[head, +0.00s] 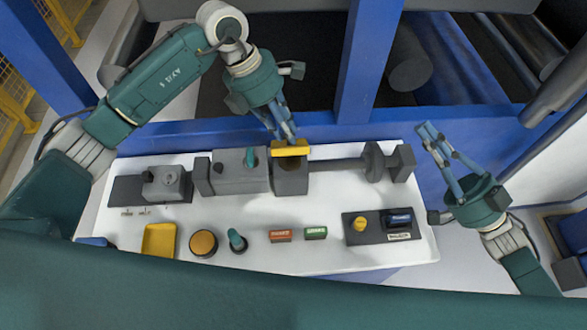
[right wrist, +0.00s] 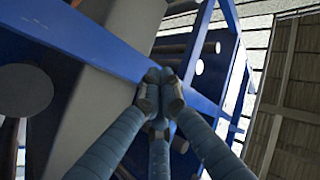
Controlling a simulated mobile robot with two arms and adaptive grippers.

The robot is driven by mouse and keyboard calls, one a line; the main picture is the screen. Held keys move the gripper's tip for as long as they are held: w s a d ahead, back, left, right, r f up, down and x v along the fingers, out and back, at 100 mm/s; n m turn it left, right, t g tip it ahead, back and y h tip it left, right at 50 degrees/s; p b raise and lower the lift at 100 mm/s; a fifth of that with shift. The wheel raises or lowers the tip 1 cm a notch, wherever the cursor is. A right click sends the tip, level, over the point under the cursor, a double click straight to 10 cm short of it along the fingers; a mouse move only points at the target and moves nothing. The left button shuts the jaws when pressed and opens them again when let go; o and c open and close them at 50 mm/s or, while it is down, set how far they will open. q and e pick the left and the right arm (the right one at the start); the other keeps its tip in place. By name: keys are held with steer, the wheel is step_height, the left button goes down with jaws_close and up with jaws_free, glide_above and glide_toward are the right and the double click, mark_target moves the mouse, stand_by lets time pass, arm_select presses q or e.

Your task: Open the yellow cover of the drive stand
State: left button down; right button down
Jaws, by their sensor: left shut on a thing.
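The yellow cover (head: 291,149) sits at the back upper edge of a dark grey block (head: 291,180), part of the drive stand (head: 240,172) on the white panel. The tips of my left gripper (head: 287,134) are at the cover's back edge, and the gripper is shut on it. The fingers hide part of that edge. I cannot tell how far the cover is tilted. My right gripper (head: 428,131) is to the right, beyond the stand's end, apart from the cover. In the right wrist view its fingertips (right wrist: 160,92) are together and empty.
A shaft (head: 337,165) with a disc (head: 374,163) runs right from the block. Blue frame beams (head: 355,70) rise behind.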

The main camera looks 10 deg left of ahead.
arm_select(q)
steer(key=shift+s+f, duration=0.1)
steer(key=shift+f, duration=0.25)
arm_select(e)
steer(key=s+a+f+m+t+h, duration=0.2)
steer(key=a+f+m+t+h, duration=0.35)
steer(key=m, duration=0.95)
arm_select(q)
steer(key=shift+a, duration=0.1)
arm_select(e)
steer(key=m+h, duration=1)
steer(key=m, duration=1.6)
glide_toward(294, 179)
step_height(294, 179, up, 4)
steer(key=shift+g+y, duration=0.25)
steer(key=shift+g, duration=0.2)
steer(key=x, duration=1)
steer(key=shift+d+r, duration=0.1)
steer(key=shift+r, duration=0.1)
